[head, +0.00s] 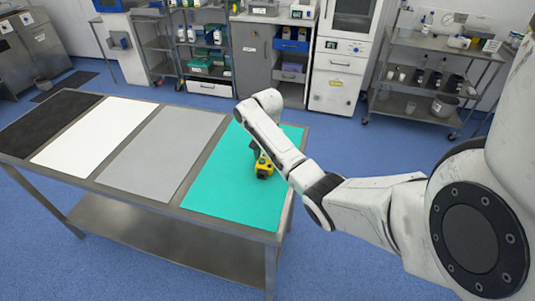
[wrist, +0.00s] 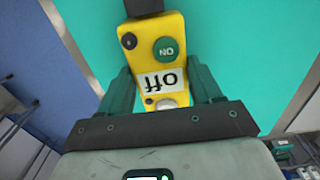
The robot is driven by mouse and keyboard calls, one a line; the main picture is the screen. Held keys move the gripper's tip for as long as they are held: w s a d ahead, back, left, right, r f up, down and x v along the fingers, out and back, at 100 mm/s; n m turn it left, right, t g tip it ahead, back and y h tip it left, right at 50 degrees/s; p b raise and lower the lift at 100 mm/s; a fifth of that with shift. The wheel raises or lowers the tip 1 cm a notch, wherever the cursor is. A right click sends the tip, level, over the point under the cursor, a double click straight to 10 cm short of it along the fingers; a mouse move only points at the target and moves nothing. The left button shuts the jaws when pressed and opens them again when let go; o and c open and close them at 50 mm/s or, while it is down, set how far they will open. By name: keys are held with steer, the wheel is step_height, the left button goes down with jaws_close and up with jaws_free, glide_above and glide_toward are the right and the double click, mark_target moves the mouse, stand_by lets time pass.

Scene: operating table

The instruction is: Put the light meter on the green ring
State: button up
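A yellow device (wrist: 165,65) with a green ON button, an "off" label and a black end shows in the wrist view; I take it to be the light meter. In the head view it is a small yellow shape (head: 263,168) at the green mat. My gripper (wrist: 162,72) has its green fingers on either side of it, close to its edges. I cannot tell whether they press on it. In the head view the gripper (head: 255,150) is mostly hidden behind my arm. I see no green ring; a flat green mat (head: 225,195) covers the table's right end.
The metal table (head: 140,199) also bears a grey mat (head: 165,150), a white mat (head: 95,135) and a black mat (head: 45,122), all bare. Shelving, cabinets and a trolley (head: 425,105) stand along the back wall. Blue floor lies around the table.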

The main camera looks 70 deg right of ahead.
steer(key=o, duration=0.4)
steer(key=shift+o, duration=0.2)
steer(key=shift+r, duration=0.1)
step_height(320, 180, up, 12)
steer(key=p, duration=0.3)
steer(key=shift+r, duration=0.1)
